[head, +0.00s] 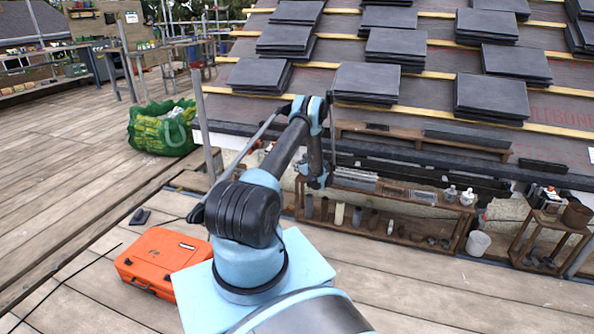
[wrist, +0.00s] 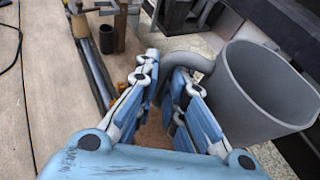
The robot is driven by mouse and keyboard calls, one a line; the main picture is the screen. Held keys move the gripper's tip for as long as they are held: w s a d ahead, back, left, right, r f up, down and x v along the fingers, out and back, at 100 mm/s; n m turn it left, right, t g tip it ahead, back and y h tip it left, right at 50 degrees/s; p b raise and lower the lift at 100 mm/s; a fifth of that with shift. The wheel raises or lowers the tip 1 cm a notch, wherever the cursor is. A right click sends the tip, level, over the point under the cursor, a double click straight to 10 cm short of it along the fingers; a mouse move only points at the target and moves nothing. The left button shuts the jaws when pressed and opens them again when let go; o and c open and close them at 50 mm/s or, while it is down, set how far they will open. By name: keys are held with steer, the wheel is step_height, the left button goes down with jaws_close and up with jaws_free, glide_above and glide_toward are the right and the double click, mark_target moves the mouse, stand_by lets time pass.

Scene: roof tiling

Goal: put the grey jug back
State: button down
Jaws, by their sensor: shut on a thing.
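The grey jug (wrist: 262,88) fills the right side of the wrist view, its wide mouth toward the camera and tilted. Its curved handle (wrist: 190,60) reaches left between the fingers of my gripper (wrist: 167,70). My gripper is shut on that handle, and the jug's body sits to the right of the fingers. The jug's base is hidden. In the head view, my arm bends down in front of a low wooden shelf (head: 385,238). The fingers and the jug cannot be made out there.
Bottles and small items stand on the shelf. A white bucket (head: 478,243) and a small wooden stand (head: 545,245) are at its right. An orange case (head: 160,262) lies on the deck at left. A green bag (head: 162,127) stands farther back. The left deck is mostly clear.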

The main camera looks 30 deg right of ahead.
steer(key=c, duration=1.7)
jaws_free()
